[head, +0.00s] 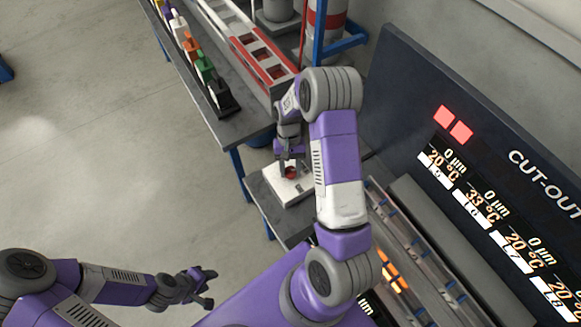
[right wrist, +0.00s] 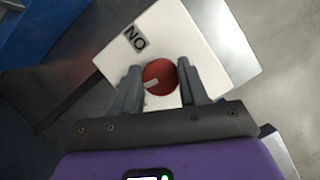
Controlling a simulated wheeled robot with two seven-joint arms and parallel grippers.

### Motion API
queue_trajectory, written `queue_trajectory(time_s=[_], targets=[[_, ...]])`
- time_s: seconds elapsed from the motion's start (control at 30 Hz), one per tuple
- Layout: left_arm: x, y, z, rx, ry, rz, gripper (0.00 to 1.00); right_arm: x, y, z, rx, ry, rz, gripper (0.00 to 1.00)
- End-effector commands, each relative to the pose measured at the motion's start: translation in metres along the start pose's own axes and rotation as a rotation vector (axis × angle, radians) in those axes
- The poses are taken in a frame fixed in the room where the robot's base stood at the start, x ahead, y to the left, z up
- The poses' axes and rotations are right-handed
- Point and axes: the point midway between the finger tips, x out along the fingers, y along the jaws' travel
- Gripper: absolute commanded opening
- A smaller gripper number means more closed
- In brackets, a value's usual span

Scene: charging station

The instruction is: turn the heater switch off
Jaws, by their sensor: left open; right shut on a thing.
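The heater switch is a red round knob (head: 290,172) on a white box (head: 290,191) that stands on a small grey table. In the right wrist view the knob (right wrist: 159,75) carries a pale mark on its lower left part. In the head view the right gripper (head: 287,165) is over the box. My left gripper (head: 207,288) is open and empty, low over the floor.
A dark panel (head: 440,70) with lit readouts stands right of my right arm. Slotted trays (head: 410,230) lie in front of it. A bench (head: 205,95) behind the switch holds coloured-handled tools (head: 205,68) and a red-and-white rack (head: 255,55).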

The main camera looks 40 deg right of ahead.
Motion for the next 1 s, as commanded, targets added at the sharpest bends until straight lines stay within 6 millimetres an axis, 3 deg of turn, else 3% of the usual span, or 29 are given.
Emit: queue_trajectory(time_s=[0.4, 0.97, 1.0], targets=[[-0.0021, 0.0008, 0.0001, 0.0, 0.0, 0.0, 0.43, -0.0008, -0.0006, -0.0007, -0.186, 0.003, 0.078, 0.13], [-0.0022, 0.0008, 0.0001, 0.0, 0.0, 0.0, 0.43, -0.0007, -0.0006, -0.0007, -0.217, 0.003, 0.089, 0.13], [-0.0022, 0.0008, 0.0001, 0.0, 0.0, 0.0, 0.43, -0.0007, -0.0006, -0.0006, -0.217, 0.003, 0.089, 0.45]])
